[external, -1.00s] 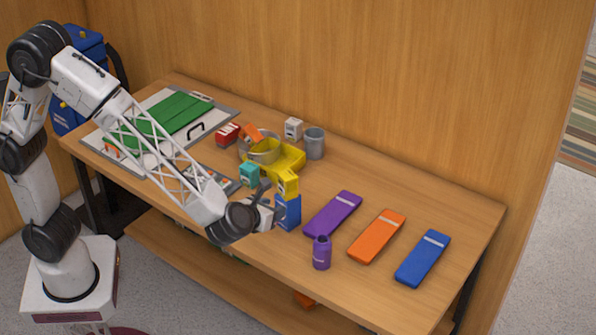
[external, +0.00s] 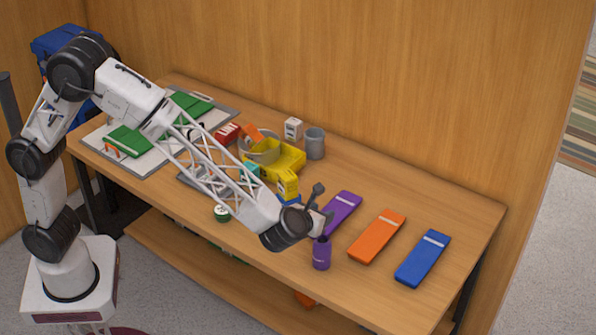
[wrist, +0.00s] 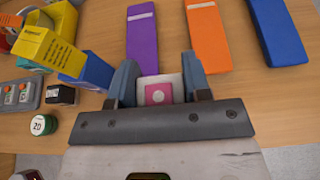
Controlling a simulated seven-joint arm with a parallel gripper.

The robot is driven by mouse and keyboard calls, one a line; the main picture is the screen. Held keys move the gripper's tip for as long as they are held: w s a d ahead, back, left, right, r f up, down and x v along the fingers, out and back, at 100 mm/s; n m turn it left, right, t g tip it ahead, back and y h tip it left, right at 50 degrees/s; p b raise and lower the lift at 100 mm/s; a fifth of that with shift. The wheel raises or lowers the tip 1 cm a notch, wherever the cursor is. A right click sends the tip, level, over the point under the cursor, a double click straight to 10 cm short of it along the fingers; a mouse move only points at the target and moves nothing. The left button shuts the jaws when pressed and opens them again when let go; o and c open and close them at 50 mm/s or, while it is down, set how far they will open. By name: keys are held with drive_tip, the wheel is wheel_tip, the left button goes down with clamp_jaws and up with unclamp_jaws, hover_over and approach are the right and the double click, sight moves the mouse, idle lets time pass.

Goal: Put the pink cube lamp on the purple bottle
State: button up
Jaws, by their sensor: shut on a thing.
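The pink cube lamp (wrist: 158,93), with a pale round spot, sits between the fingers of my gripper (wrist: 159,82) in the wrist view. My gripper is shut on it. In the external view my gripper (external: 318,208) is above and just behind the purple bottle (external: 321,254), and the lamp cannot be made out there. The bottle stands upright near the table's front edge. Its top is close to my gripper; I cannot tell whether the lamp touches it. I cannot see the bottle in the wrist view.
Flat purple (external: 344,208), orange (external: 377,236) and blue (external: 423,258) cases lie to the right. A yellow box (external: 288,184) on a blue box (wrist: 92,72), a yellow tray (external: 291,157) and a grey cup (external: 315,143) stand left and behind. A green-lidded jar (external: 221,213) is near the front edge.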

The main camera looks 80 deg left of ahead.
drive_tip(key=shift+w, duration=0.5)
drive_tip(key=shift+w+d, duration=0.1)
drive_tip(key=shift+w+f, duration=0.1)
drive_tip(key=shift+w, duration=0.1)
drive_tip(key=shift+w+f, duration=0.15)
drive_tip(key=shift+f, duration=1.55)
drive_tip(key=shift+f, duration=0.15)
drive_tip(key=o, duration=1)
drive_tip(key=shift+c, duration=0.2)
